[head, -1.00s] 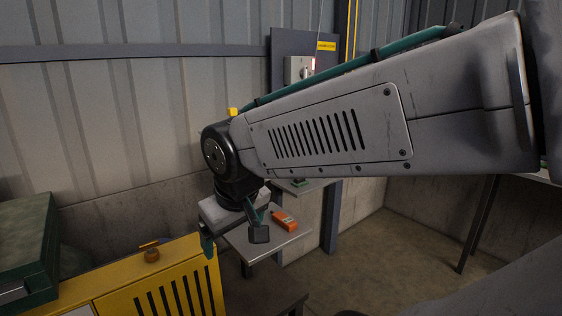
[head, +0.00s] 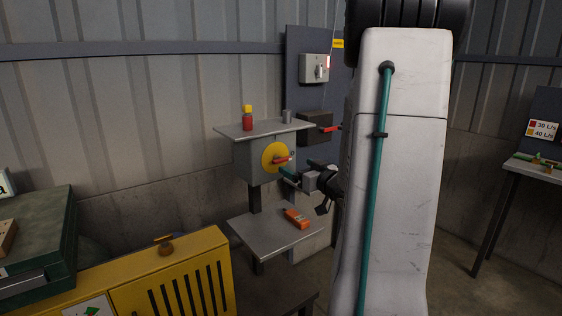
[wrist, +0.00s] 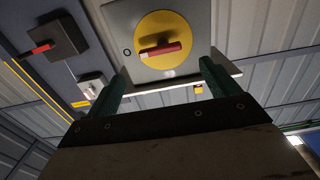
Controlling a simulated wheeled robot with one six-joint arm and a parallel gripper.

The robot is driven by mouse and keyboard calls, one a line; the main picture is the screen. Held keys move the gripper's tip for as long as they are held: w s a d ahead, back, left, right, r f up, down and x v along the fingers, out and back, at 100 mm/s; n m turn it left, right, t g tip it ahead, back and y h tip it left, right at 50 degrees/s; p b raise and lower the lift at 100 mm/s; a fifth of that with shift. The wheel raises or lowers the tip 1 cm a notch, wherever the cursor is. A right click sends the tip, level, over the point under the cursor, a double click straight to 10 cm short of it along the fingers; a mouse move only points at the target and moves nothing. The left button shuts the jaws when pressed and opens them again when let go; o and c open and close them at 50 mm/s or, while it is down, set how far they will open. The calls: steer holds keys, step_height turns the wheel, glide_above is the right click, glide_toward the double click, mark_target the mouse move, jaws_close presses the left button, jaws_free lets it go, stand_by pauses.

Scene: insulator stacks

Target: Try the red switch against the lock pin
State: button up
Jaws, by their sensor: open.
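The red switch (head: 283,160) is a bar handle on a round yellow plate (head: 269,153) on the front of a grey box (head: 243,165). It also shows in the wrist view (wrist: 160,50), lying roughly crosswise. My gripper (head: 300,170) is open in front of the box, close to the switch's right side in the head view. In the wrist view my gripper (wrist: 162,70) has its two green fingers apart, with the switch between and beyond them. I see no contact and nothing between the fingers. I cannot make out a lock pin; a small dark ring mark (wrist: 127,51) is beside the plate.
A shelf (head: 228,130) above the box holds a red bottle (head: 247,120) and a grey cylinder (head: 287,117). An orange device (head: 296,218) lies on the lower shelf (head: 262,238). A dark box (head: 313,134) with another red handle is close at right. A yellow cabinet (head: 180,275) stands front left.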

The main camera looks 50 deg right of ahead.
mark_target(284, 159)
steer(key=x, duration=0.7)
steer(key=shift+w, duration=0.2)
steer(key=c, duration=1)
